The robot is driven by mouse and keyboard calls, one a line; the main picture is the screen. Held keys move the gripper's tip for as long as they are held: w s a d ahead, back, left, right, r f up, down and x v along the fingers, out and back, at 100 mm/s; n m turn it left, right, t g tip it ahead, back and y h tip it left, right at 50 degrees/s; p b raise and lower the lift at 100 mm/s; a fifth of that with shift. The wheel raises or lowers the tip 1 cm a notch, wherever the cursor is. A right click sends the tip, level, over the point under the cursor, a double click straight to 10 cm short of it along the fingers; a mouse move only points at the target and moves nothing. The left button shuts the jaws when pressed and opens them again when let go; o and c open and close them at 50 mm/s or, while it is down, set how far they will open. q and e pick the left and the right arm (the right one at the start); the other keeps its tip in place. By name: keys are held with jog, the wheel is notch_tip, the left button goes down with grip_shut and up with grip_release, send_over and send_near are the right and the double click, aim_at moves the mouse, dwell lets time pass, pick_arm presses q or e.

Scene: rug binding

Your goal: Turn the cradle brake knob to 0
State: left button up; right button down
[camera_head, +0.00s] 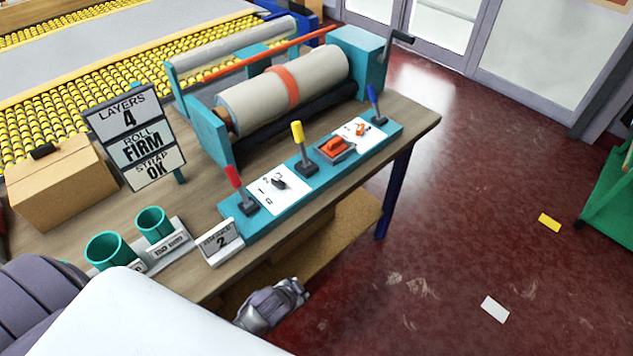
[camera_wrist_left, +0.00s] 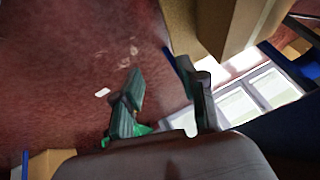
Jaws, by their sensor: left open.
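A teal control strip (camera_head: 318,180) runs along the table's front edge, below the roller cradle (camera_head: 285,90). On its left white plate, marked with digits including 0, 1, 2 and 3, sits a small black knob (camera_head: 279,183). Its exact pointing is too small to tell. A small orange knob (camera_head: 360,129) sits on another white plate farther right. No readable label shows which is the cradle brake. My left gripper (camera_wrist_left: 160,70) is open and empty in the left wrist view, its fingers apart, away from the knobs. My right gripper is not in view.
Red (camera_head: 238,190), yellow (camera_head: 300,147) and blue (camera_head: 375,105) levers rise beside the knobs, with an orange switch (camera_head: 336,146) between. Teal cups (camera_head: 108,250), a small sign (camera_head: 221,240) and a box (camera_head: 60,183) stand left. The red floor (camera_head: 450,220) at right is mostly clear.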

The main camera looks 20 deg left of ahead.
pick_arm(q)
jog(key=w+d+r+m+t+h+b, duration=0.1)
jog(key=w+d+r+m+t+b, duration=0.25)
jog(key=r, duration=0.85)
jog(key=w+d+r+m+t+h, duration=0.15)
jog(key=w+r+t, duration=0.25)
jog(key=w+r, duration=0.5)
jog(key=w+d+r+m+t+h+b, duration=0.1)
jog(key=w+d+r+m+t, duration=0.2)
jog(key=r, duration=1.1)
jog(key=s+d+r+m+g+h, duration=0.2)
jog(key=d+r+m+g+h, duration=0.45)
jog(key=m, duration=0.85)
jog(key=s+d+r+m+g+h, duration=0.1)
jog(key=d+r+m+g+h, duration=0.55)
jog(key=m, duration=0.85)
jog(key=m+g+y, duration=0.4)
jog(key=m+y, duration=0.9)
jog(key=y, duration=0.3)
send_over(279, 181)
notch_tip(279, 181, down, 9)
notch_tip(279, 181, down, 14)
jog(key=shift+r+p, duration=0.25)
jog(key=shift+p, duration=0.05)
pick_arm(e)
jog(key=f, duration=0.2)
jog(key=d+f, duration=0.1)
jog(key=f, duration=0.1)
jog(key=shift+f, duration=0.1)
